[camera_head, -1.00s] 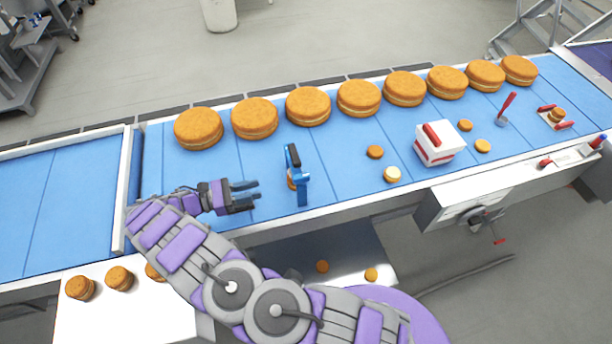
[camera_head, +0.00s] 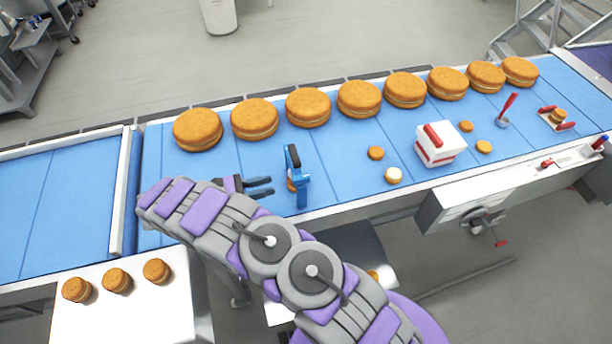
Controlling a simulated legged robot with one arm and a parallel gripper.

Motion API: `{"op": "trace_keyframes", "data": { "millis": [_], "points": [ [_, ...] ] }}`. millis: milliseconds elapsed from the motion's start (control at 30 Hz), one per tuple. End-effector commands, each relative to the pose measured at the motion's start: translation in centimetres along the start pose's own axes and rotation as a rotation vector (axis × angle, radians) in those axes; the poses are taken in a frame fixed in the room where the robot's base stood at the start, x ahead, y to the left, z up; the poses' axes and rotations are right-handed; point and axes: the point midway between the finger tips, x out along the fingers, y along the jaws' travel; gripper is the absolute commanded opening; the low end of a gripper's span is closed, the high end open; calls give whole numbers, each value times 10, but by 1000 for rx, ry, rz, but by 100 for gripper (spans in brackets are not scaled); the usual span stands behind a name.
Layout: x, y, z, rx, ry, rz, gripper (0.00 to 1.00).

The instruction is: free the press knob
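A small blue press (camera_head: 302,180) with a dark upper part (camera_head: 293,156) stands upright on the blue belt, left of the middle. A small orange-brown round (camera_head: 291,184) shows partly behind its left side. I cannot make out a separate knob on it. My gripper (camera_head: 269,186) is just left of the press, with its fingers pointing right at it. The fingers are apart with a narrow gap and nothing shows between them. A small gap seems to remain between the fingertips and the press. My own forearm hides the back of the gripper.
Several large filled rounds (camera_head: 308,107) line the belt's far side. Right of the press are small rounds (camera_head: 375,153), a white box with a red handle (camera_head: 436,145) and a red-handled tool (camera_head: 507,108). Three small rounds sit on a white table (camera_head: 130,311) at lower left.

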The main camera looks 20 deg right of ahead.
Motion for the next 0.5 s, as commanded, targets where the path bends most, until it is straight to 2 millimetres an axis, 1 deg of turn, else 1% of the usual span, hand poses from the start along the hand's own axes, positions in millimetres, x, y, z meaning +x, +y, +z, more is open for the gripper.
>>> {"op": "trace_keyframes", "data": {
  "millis": [267, 500],
  "points": [
    [14, -1, 1, 2, -5, -2, 32],
    [48, -2, 2, 2, -4, -4, 32]
  ]
}}
